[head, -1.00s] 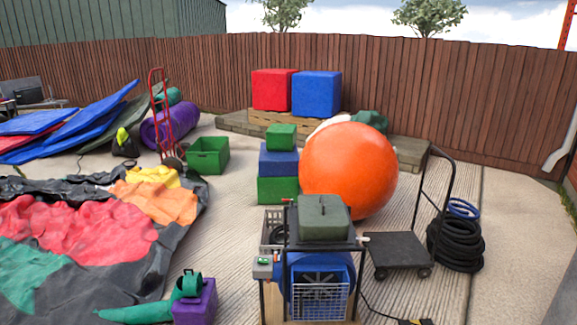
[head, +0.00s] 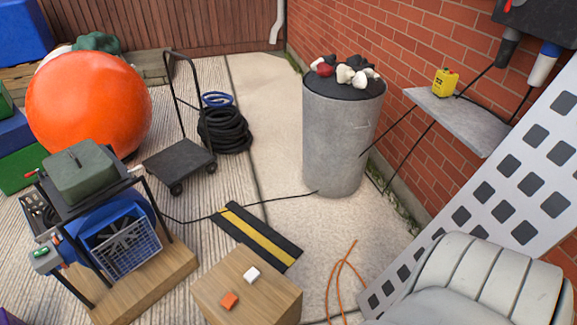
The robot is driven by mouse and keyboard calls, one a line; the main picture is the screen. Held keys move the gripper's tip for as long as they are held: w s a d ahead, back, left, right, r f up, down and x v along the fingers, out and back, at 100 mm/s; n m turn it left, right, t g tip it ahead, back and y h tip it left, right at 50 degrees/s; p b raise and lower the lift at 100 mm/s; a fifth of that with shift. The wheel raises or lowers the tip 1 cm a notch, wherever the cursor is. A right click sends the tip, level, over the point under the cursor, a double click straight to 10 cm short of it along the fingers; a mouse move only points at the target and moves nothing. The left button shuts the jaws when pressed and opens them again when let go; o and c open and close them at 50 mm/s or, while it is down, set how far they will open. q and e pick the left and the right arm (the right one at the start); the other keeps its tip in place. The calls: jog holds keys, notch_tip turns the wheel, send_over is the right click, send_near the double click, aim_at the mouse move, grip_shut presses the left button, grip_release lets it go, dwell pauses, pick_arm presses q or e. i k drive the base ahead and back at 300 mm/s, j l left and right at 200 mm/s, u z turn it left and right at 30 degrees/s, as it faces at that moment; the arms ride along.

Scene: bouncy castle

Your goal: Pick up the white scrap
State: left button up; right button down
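A small white piece (head: 252,274), which looks like the white scrap, lies on top of a light wooden block (head: 225,297) at the bottom middle of the head view. A small orange piece (head: 229,300) lies beside it, nearer and to the left, apart from it. More white lumps (head: 346,74) lie with red and black ones on top of a grey drum (head: 340,140) near the brick wall. Neither of my grippers is in view.
A blower (head: 120,245) under a dark frame stands left of the block. A cable protector (head: 256,236) with a yellow stripe lies behind it. An orange cord (head: 340,276), a white perforated panel (head: 480,205) and a grey padded object (head: 485,280) are to the right.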

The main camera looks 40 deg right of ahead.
aim_at(251, 275)
jog(key=z, duration=0.95)
